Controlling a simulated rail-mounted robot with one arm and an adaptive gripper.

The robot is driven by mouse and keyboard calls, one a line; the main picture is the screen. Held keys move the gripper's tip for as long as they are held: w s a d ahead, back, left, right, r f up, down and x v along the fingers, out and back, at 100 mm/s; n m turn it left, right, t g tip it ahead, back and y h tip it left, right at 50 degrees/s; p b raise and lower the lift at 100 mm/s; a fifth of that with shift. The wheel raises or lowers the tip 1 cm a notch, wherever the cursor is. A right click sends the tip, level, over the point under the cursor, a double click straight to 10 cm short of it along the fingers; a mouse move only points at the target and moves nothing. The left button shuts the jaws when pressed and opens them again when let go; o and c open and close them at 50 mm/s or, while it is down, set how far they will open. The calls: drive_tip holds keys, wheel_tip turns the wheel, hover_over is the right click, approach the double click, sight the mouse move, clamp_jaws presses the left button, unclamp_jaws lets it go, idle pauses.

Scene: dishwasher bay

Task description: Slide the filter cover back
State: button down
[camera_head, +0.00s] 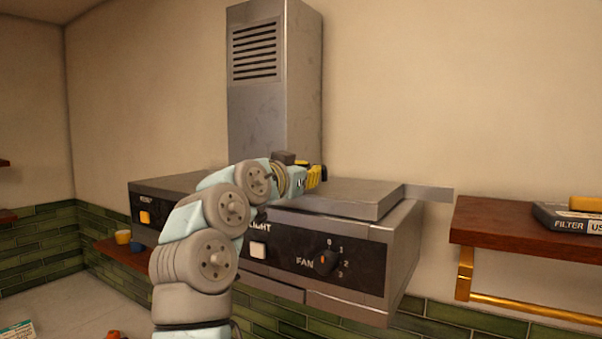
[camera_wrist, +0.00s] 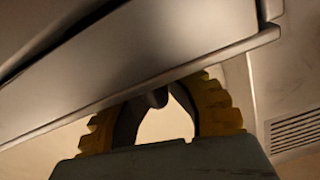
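The filter cover (camera_head: 360,199) appears to be the flat grey metal slab on top of the hood, at its right part. My gripper (camera_head: 318,175), with yellow ribbed fingers, is at the slab's far left edge in the head view; contact is unclear. In the wrist view a broad metal panel (camera_wrist: 130,75) crosses above my gripper (camera_wrist: 158,98). A small dark rounded piece (camera_wrist: 157,99) shows between the fingers below the panel's edge. The fingertips are partly hidden by the panel, so their grip is unclear.
The hood (camera_head: 330,262) has a fan knob (camera_head: 326,262) and light switch (camera_head: 258,250) in front. Its vented chimney (camera_head: 270,90) rises behind my arm. A thin metal strip (camera_head: 430,193) sticks out right. A wooden shelf (camera_head: 500,225) holds a dark box labelled FILTER (camera_head: 570,222).

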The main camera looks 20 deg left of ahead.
drive_tip(key=shift+a+f, duration=0.25)
drive_tip(key=shift+a, duration=0.05)
drive_tip(key=c, duration=1.1)
unclamp_jaws()
drive_tip(key=shift+a, duration=0.1)
drive_tip(key=shift+r, duration=0.1)
drive_tip(key=shift+s+r, duration=0.15)
drive_tip(key=shift+s, duration=0.7)
drive_tip(key=shift+v, duration=5.15)
